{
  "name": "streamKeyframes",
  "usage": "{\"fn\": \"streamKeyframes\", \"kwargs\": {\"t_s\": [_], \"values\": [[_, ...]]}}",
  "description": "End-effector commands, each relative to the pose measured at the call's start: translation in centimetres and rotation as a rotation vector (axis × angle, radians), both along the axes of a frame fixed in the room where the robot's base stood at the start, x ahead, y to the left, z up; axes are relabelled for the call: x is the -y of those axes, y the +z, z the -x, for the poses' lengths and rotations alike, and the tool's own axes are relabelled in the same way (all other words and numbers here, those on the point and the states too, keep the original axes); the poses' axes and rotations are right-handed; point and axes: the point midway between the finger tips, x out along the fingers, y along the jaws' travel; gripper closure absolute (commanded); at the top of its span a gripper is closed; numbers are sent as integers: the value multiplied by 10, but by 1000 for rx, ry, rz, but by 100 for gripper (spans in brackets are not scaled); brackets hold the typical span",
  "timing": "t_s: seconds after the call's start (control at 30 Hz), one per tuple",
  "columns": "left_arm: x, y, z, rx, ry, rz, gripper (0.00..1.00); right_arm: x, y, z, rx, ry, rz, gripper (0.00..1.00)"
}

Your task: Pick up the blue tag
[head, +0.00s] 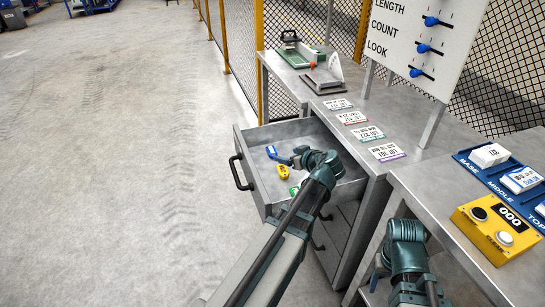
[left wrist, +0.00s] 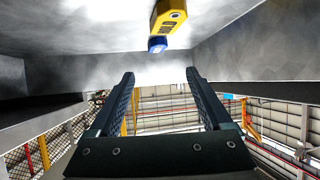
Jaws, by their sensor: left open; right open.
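The blue tag (head: 271,152) lies in the open drawer (head: 247,139), towards its far left part. A yellow tag (head: 283,172) lies just nearer, and a green tag (head: 294,190) nearer still, partly hidden by my arm. My left gripper (head: 286,160) is over the drawer, to the right of the blue tag and apart from it. In the left wrist view its jaws (left wrist: 160,80) are open and empty; the blue tag (left wrist: 158,44) and yellow tag (left wrist: 168,15) show beyond them. My right gripper (head: 408,232) is low by the right-hand bench, its fingers hard to make out.
At right are a blue rack (head: 478,170) and yellow button box (head: 490,240). Open floor lies left.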

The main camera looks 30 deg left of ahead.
Motion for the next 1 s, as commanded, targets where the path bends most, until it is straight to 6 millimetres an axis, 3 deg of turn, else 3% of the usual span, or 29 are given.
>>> {"fn": "streamKeyframes", "kwargs": {"t_s": [0.27, 0.7, 1.0], "values": [[-3, -5, -2, 0, 0, 0, 17, 0, -4, 0, 0, 0, 0, 40], [-49, -36, -29, -1, 2, 1, 17, 0, -36, 0, 0, 0, 0, 40], [-56, -39, -34, 0, 0, 0, 17, 0, -39, 0, 0, 0, 0, 40]]}}
